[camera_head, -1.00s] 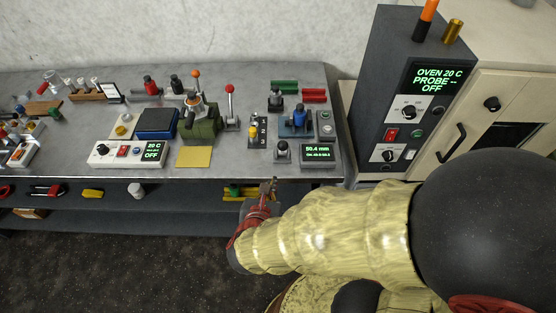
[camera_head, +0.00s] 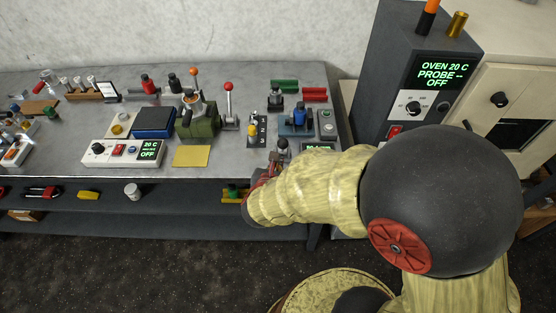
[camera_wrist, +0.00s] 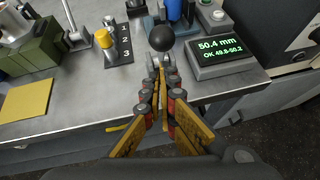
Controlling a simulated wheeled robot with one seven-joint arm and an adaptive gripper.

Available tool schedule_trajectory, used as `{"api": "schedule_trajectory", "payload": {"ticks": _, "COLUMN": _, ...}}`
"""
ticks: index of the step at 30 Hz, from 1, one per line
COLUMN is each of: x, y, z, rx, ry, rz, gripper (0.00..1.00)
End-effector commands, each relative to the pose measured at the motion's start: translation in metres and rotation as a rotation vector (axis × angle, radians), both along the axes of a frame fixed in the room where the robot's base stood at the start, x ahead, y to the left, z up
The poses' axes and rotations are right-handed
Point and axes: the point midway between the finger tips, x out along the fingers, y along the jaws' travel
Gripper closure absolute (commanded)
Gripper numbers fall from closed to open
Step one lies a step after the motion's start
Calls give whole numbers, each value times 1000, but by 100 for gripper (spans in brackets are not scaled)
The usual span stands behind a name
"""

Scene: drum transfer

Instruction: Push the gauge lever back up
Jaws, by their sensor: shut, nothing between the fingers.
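The gauge lever has a black ball knob (camera_wrist: 162,38) and stands near the bench's front edge; the knob also shows in the head view (camera_head: 283,143). The gauge display (camera_wrist: 222,52) to its right reads 50.4 mm, with OK 49.8-50.2 below. In the head view the display (camera_head: 318,147) is partly hidden by my arm. My gripper (camera_wrist: 160,70) is shut and empty, its fingertips just in front of the knob at the bench edge. The lever's lower part is hidden behind the fingertips, and I cannot tell whether they touch it.
A yellow-knobbed selector (camera_wrist: 105,40) marked 1, 2, 3 stands left of the lever. A blue device (camera_head: 297,120) sits behind it. A green press (camera_head: 198,120) and a yellow pad (camera_head: 191,156) are further left. The dark oven control cabinet (camera_head: 405,75) stands on the right.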

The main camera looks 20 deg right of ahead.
Motion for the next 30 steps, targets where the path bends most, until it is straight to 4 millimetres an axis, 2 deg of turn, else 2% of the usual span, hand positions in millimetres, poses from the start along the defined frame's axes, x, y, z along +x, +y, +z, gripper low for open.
{"api": "schedule_trajectory", "payload": {"ticks": 6, "x": 12, "y": -6, "z": 3, "rx": 0, "ry": 0, "rz": 0, "gripper": 100}}
{"api": "schedule_trajectory", "payload": {"ticks": 30, "x": 16, "y": -8, "z": 9, "rx": 15, "ry": 46, "rz": -1, "gripper": 100}}
